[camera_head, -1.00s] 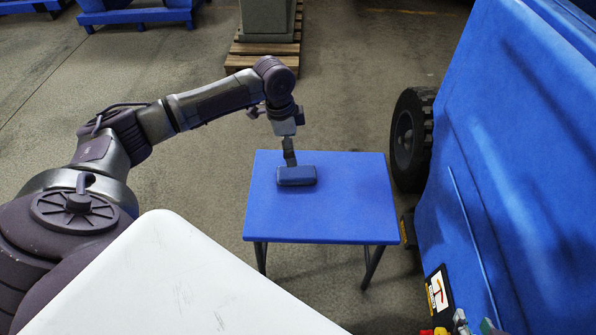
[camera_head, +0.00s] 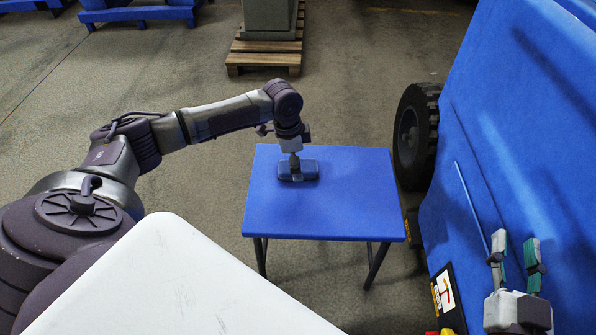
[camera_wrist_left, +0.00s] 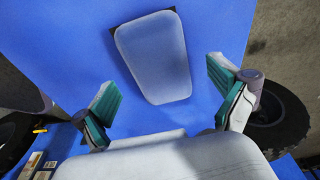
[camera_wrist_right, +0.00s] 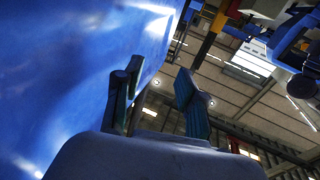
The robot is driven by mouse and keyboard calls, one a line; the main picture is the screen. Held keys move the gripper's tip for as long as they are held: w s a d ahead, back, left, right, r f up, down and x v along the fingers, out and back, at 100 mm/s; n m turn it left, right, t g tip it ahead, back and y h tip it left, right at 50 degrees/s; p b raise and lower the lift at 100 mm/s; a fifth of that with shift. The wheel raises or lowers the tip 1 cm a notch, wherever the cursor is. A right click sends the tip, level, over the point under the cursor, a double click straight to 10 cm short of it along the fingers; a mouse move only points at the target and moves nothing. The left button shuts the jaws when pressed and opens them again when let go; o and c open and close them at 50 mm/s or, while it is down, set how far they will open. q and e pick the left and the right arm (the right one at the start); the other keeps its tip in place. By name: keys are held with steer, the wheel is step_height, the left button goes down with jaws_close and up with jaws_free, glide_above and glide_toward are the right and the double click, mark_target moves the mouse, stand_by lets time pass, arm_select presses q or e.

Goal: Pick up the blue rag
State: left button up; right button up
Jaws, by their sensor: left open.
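The blue rag (camera_head: 311,170), a folded dark blue pad, lies on the blue table (camera_head: 350,205) toward its far left part. In the left wrist view the rag (camera_wrist_left: 153,55) looks paler, with a dark edge at its top left, and lies ahead between the fingers. My left gripper (camera_head: 297,170) points down above the rag and partly hides it. In its wrist view the left gripper (camera_wrist_left: 167,97) is open, its fingers apart on either side, not shut on the rag. My right gripper (camera_head: 516,255) is open and empty, upright beside the big blue body; it also shows in its wrist view (camera_wrist_right: 155,90).
A large blue machine body (camera_head: 530,130) with a black wheel (camera_head: 415,135) stands right of the table. A pallet (camera_head: 264,58) bearing a grey block (camera_head: 268,18) lies behind. Floor left of the table is clear. A white surface (camera_head: 170,280) fills the front.

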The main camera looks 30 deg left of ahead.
arm_select(q)
steer(key=shift+f, duration=0.5)
steer(key=c, duration=1.2)
arm_select(e)
steer(key=shift+a+r+t, duration=0.1)
steer(key=shift+r+t, duration=0.4)
steer(key=shift+r, duration=0.4)
arm_select(q)
steer(key=shift+r, duration=0.15)
